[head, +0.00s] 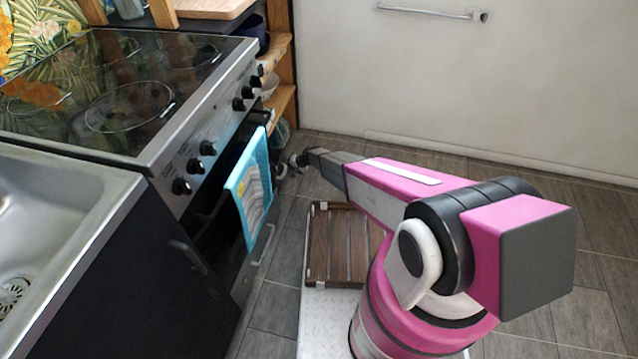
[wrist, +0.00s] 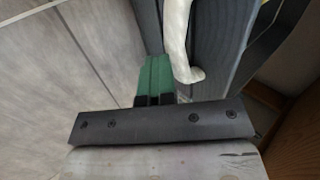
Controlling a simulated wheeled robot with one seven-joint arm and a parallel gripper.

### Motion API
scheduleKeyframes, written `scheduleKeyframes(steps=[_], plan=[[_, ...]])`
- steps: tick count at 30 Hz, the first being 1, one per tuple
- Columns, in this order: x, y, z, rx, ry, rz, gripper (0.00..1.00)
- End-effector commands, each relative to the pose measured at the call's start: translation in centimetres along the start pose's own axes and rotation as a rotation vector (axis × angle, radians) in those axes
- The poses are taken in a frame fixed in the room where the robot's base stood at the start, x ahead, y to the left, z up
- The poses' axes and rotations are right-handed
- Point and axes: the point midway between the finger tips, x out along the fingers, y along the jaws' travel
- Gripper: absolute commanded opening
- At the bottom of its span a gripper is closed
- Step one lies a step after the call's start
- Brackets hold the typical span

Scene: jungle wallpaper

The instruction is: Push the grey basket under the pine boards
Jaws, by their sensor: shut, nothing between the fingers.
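The pine boards (head: 279,99) form an open shelf just right of the stove in the head view. A small rounded grey-green thing (head: 281,132) shows low beneath the lower board; it may be the grey basket, but most of it is hidden by the stove and towel. My gripper (head: 297,160) is low, in front of and just below that thing, close to the oven front. In the wrist view the green fingers (wrist: 155,75) are shut with nothing between them. I cannot make out the basket in the wrist view.
The stove (head: 150,90) and a hanging blue towel (head: 250,190) are left of my arm. A pale handle (wrist: 180,40) stands close beside the fingers. A brown slatted crate (head: 340,245) is on my base. The tiled floor toward the white wall (head: 400,80) is clear.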

Motion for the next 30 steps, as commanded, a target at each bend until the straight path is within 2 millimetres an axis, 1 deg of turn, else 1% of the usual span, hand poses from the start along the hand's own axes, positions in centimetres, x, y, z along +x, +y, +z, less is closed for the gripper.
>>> scheduleKeyframes(steps=[7, 20, 30], plan=[[0.7, -0.9, 0.0, 0.0, -0.001, -0.001, 0.0], [0.8, -1.0, 0.0, 0.0, -0.001, -0.001, 0.0], [1.7, -2.0, 0.0, -0.001, -0.002, -0.001, 0.0]])
